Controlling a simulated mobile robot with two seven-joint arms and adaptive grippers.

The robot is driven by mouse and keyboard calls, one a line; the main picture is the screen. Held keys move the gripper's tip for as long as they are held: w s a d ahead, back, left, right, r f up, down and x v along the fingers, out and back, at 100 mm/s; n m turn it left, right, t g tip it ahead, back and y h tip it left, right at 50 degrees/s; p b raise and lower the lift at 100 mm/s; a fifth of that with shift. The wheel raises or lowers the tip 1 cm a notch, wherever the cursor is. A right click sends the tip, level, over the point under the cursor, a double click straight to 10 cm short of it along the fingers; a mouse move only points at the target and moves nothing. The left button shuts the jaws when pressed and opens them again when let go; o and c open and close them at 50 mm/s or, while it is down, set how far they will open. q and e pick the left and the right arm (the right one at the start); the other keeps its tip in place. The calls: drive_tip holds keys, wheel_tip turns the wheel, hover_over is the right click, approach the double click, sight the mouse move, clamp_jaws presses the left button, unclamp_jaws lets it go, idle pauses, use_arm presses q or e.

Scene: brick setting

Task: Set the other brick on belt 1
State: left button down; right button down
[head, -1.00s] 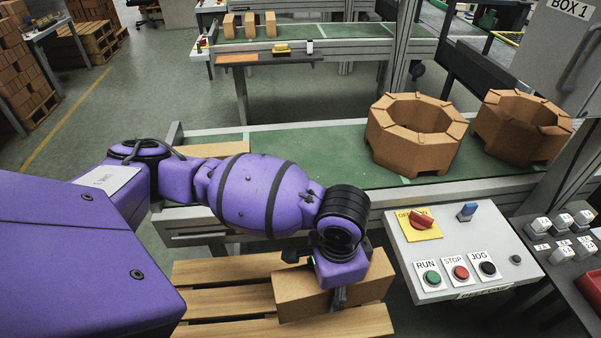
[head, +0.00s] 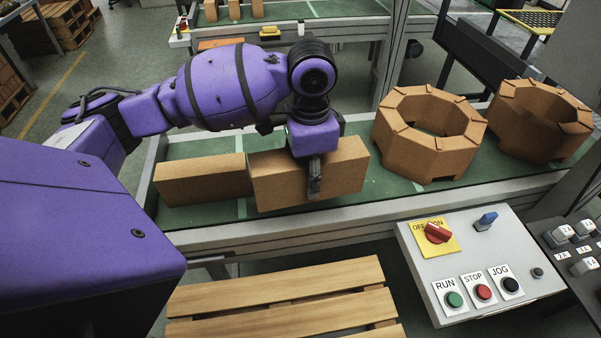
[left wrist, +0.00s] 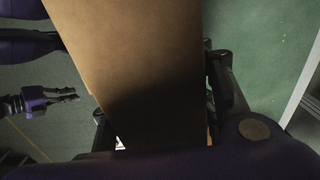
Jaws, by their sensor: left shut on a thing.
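My left gripper (head: 314,182) is shut on a cardboard-brown brick (head: 345,172). The held brick is over the near green belt (head: 385,190), and I cannot tell whether it touches the belt. Another brown brick (head: 203,180) lies on the belt just left of it, and the held one partly overlaps it in the view. In the left wrist view the held brick (left wrist: 140,60) fills the middle between the fingers, with green belt to its right. My right gripper (left wrist: 66,95) shows at the left of that view, small, its fingers apart and empty.
Two octagonal brown rings, one (head: 430,160) nearer and one (head: 545,145) farther right, stand on the belt's right part. A control panel (head: 480,255) with buttons and switches is in front. A wooden pallet (head: 275,305) with a bare top lies below. A second belt runs behind.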

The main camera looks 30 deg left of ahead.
use_arm(q)
drive_tip(key=shift+a+r+m, duration=0.1)
drive_tip(key=shift+a+m, duration=0.2)
drive_tip(key=w+a+f, duration=0.2)
drive_tip(key=w+f, duration=0.1)
drive_tip(key=w+a+f+b, duration=0.1)
drive_tip(key=w+a+f, duration=0.1)
drive_tip(key=w+f, duration=0.1)
drive_tip(key=w+a+f, duration=0.2)
drive_tip(key=w, duration=0.3)
drive_tip(key=shift+w+a+f+b, duration=0.15)
drive_tip(key=shift+f+b, duration=0.2)
drive_tip(key=shift+f, duration=0.05)
drive_tip(key=shift+w+a+f, duration=0.15)
drive_tip(key=shift+w+f, duration=0.15)
drive_tip(key=shift+f, duration=0.2)
wheel_tip(320, 180, down, 3)
drive_tip(key=shift+r, duration=0.1)
use_arm(e)
drive_tip(key=shift+s+d+f, duration=0.1)
drive_tip(key=shift+s+f, duration=0.15)
drive_tip(key=shift+f, duration=0.25)
drive_tip(key=shift+s+d+f, duration=0.1)
drive_tip(key=shift+s+f, duration=0.1)
drive_tip(key=shift+f, duration=0.25)
drive_tip(key=shift+d, duration=0.1)
